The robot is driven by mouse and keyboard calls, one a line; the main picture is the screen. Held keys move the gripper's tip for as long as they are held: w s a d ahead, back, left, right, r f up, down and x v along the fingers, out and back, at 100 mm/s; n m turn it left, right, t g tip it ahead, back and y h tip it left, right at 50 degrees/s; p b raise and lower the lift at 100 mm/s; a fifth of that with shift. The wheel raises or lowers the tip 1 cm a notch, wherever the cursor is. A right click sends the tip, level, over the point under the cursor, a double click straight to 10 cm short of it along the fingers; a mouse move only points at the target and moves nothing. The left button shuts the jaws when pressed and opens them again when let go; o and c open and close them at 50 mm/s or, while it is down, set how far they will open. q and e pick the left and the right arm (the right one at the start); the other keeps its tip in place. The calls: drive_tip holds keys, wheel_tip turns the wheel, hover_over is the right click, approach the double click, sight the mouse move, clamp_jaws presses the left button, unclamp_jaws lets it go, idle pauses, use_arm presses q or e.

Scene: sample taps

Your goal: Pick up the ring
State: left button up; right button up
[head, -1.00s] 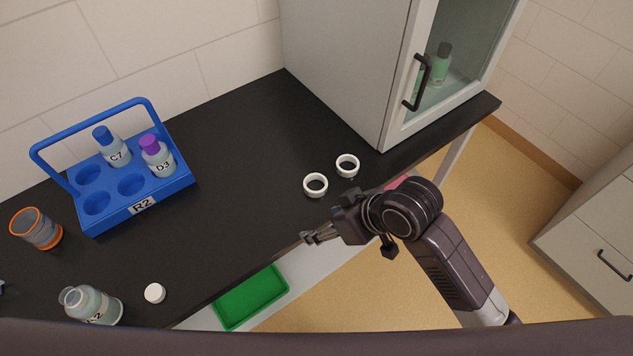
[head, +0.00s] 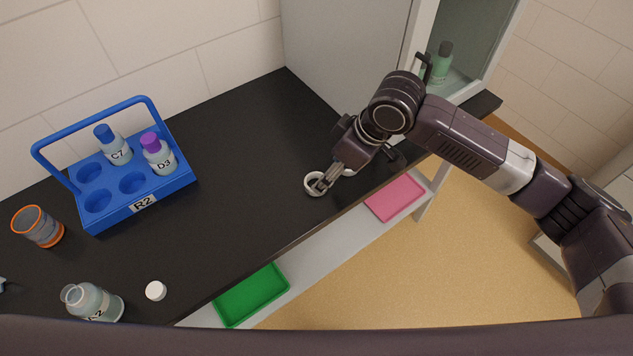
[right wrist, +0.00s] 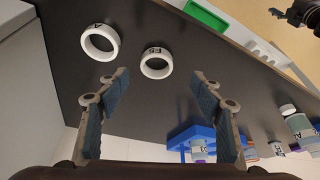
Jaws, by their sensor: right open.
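Two white rings lie on the black bench top. In the head view one ring (head: 311,187) shows at the fingertips of my right gripper (head: 323,184); the other (head: 350,171) is mostly hidden behind that gripper. In the right wrist view, the smaller-looking ring (right wrist: 147,72), with small dark lettering, lies just beyond and between the spread fingers of my right gripper (right wrist: 159,80). The other ring (right wrist: 87,50), also lettered, lies to its left. The right gripper is open and empty. A dark part, apparently my left gripper (head: 2,285), barely shows at the left edge.
A blue rack (head: 146,204) with two bottles, an orange-rimmed cup (head: 42,230), an open bottle (head: 98,304) and a white cap (head: 155,290) stand left. A cabinet (head: 340,60) stands behind the rings. Green (head: 252,295) and pink (head: 395,197) trays lie on the lower shelf.

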sight(310, 176)
drive_tip(key=x, duration=0.2)
drive_tip(key=p+x, duration=0.1)
drive_tip(key=x, duration=0.2)
drive_tip(key=w+x, duration=0.1)
drive_tip(key=x, duration=0.1)
drive_tip(key=shift+a+f+p, duration=0.1)
drive_tip(key=shift+a+p, duration=0.05)
drive_tip(key=shift+p, duration=0.2)
drive_tip(key=shift+c, duration=0.7)
drive_tip(key=c, duration=0.9)
drive_tip(key=shift+o, duration=0.2)
